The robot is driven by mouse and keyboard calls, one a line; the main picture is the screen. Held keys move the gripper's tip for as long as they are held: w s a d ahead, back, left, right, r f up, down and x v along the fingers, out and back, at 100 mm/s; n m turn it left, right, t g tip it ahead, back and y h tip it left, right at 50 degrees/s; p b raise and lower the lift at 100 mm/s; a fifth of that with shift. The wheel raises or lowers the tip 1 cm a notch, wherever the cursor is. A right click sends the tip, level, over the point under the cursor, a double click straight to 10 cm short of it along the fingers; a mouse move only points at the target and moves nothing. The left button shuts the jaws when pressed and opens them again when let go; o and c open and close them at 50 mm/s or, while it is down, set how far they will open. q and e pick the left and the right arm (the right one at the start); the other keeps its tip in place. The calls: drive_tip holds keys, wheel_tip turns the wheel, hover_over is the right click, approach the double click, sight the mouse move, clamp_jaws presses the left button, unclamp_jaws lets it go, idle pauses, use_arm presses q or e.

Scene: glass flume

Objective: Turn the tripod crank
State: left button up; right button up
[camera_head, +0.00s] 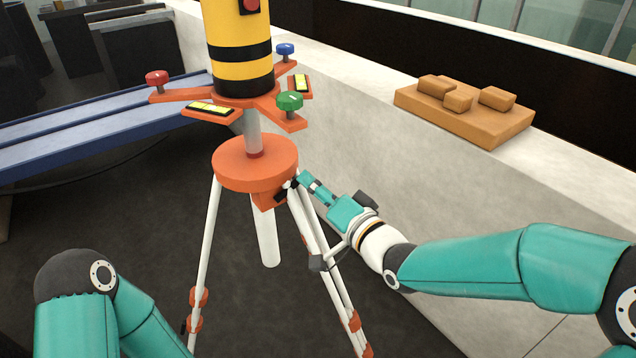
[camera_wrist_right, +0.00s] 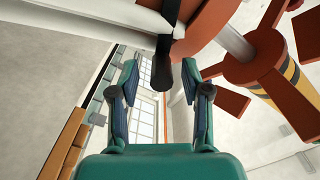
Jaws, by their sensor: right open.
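The tripod (camera_head: 255,163) stands upright with an orange head, white legs and a yellow-and-black instrument (camera_head: 238,50) on its column. In the right wrist view the dark crank handle (camera_wrist_right: 162,72) hangs beneath the orange head, its end between the two fingers. My right gripper (camera_head: 304,181) is at the right side of the tripod head, close to the crank. It is open, with a gap visible on both sides of the handle in the wrist view. In the head view the fingers partly hide the crank. My left arm shows at lower left; its gripper is out of frame.
Orange arms around the instrument carry a red knob (camera_head: 157,78), a blue knob (camera_head: 285,49) and a green knob (camera_head: 289,101). A pale wall bearing an orange block tray (camera_head: 465,120) runs along the right. A blue flume-like rail (camera_head: 90,120) lies at left.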

drive_tip(key=shift+w+a, duration=0.1)
drive_tip(key=shift+w, duration=0.05)
clamp_jaws()
idle(0.4)
idle(0.4)
drive_tip(key=shift+r+b, duration=0.15)
drive_tip(key=shift+b, duration=0.15)
